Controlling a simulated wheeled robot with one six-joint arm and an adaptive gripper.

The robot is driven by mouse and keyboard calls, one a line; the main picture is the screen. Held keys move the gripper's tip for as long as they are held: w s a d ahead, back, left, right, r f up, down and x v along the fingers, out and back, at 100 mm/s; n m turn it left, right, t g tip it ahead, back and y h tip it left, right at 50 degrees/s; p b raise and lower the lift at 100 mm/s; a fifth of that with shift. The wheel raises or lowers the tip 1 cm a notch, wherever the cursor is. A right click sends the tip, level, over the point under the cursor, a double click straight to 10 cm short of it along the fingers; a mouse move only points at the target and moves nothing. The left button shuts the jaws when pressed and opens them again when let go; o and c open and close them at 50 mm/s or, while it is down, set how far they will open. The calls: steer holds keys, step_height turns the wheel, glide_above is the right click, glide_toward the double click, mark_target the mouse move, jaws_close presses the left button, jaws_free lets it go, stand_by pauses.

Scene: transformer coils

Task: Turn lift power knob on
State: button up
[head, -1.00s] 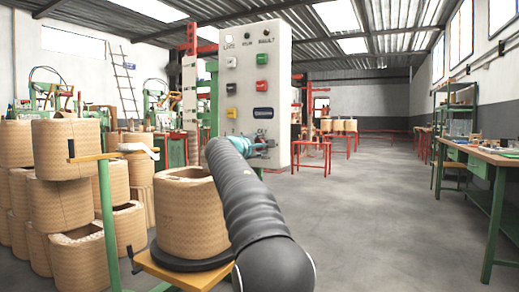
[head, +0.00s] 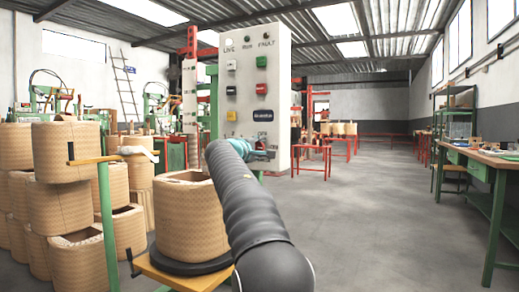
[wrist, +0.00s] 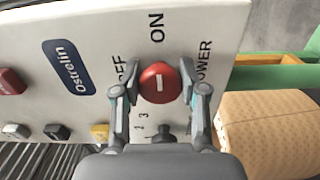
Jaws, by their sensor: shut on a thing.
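The red round power knob (wrist: 159,83) is near the middle of the wrist view, on the white control panel (wrist: 205,22). The knob is hidden there behind my arm and wrist.
A woven tan coil (head: 185,215) sits on a dark disc beside my arm, and several more are stacked at the left (head: 80,205). A green workbench (head: 490,170) stands at the right. The grey floor (head: 385,215) between is clear.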

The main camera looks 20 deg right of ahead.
steer(key=o, duration=1.1)
steer(key=v, duration=1.2)
